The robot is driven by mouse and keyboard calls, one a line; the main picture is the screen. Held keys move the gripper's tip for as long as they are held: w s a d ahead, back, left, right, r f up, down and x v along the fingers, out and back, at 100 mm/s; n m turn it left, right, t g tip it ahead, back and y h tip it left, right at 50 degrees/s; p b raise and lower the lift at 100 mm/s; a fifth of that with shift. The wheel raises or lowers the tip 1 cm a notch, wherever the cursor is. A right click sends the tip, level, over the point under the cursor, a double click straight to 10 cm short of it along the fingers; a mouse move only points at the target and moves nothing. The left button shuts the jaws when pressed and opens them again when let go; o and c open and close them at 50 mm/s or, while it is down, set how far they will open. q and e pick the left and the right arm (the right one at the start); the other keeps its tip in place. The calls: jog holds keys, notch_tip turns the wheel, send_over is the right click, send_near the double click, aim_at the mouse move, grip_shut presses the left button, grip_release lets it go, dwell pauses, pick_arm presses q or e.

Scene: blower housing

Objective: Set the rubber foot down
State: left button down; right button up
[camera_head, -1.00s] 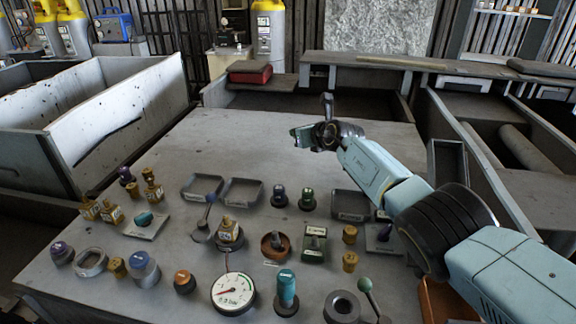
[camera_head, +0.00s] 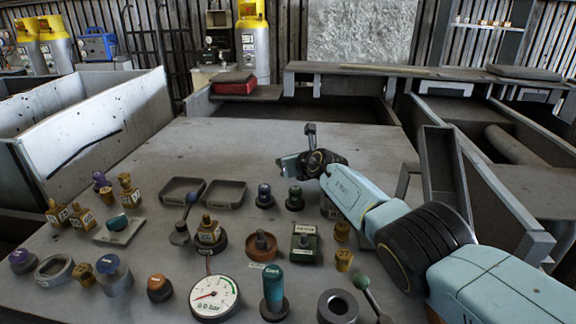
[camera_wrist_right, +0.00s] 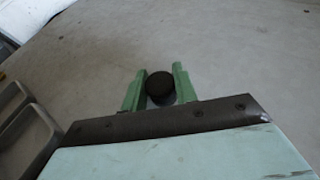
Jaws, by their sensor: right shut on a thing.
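My right gripper (camera_head: 284,166) reaches in from the right over the table, behind the two small dark-based knobs. In the right wrist view, the right gripper (camera_wrist_right: 158,86) has its two green fingers on either side of a black round rubber foot (camera_wrist_right: 160,86). The fingers are shut on it. The grey tabletop (camera_head: 240,146) shows beyond it; I cannot tell the gap between foot and table. The foot is not clearly visible in the head view. My left gripper is not in view.
Small knobs (camera_head: 294,199), a pressure gauge (camera_head: 214,297) and several other parts crowd the front. The back of the table is clear.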

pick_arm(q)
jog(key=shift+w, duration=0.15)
pick_arm(e)
jog(key=o, duration=0.5)
jog(key=shift+f, duration=0.1)
jog(key=o, duration=0.4)
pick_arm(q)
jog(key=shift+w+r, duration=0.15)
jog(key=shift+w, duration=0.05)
pick_arm(e)
jog(key=shift+o, duration=0.2)
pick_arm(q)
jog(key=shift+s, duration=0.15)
